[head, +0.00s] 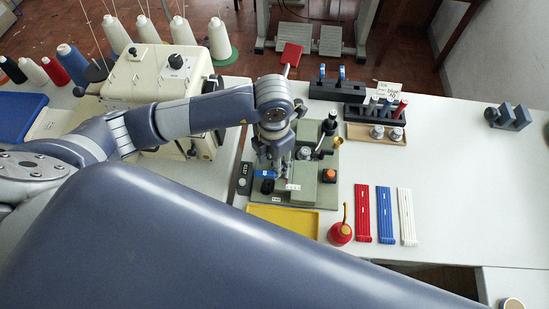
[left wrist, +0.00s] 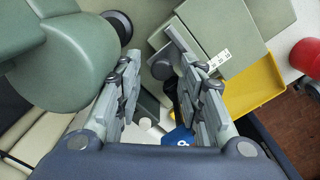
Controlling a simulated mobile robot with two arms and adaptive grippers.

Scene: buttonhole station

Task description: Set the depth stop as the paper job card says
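The buttonhole station (head: 328,190) is a green-grey machine on the table, with a small white label on its front. My left gripper (head: 278,168) hangs over its left part and hides some of it. A blue part (head: 265,173) lies beside the gripper; a blue piece with a white mark (left wrist: 180,136) shows low in the left wrist view. In that view my left gripper (left wrist: 150,62) has its fingers apart with nothing clearly held. I cannot tell which part is the depth stop. The paper job card (head: 388,88) stands at the back; its writing is too small to read surely. My right gripper is not in view.
A yellow tray (head: 284,220) lies in front of the station, also in the left wrist view (left wrist: 253,90). A red oil can (head: 340,232) stands beside it. Red, blue and white strips (head: 384,214) lie to the right. A spool machine (head: 160,75) stands left.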

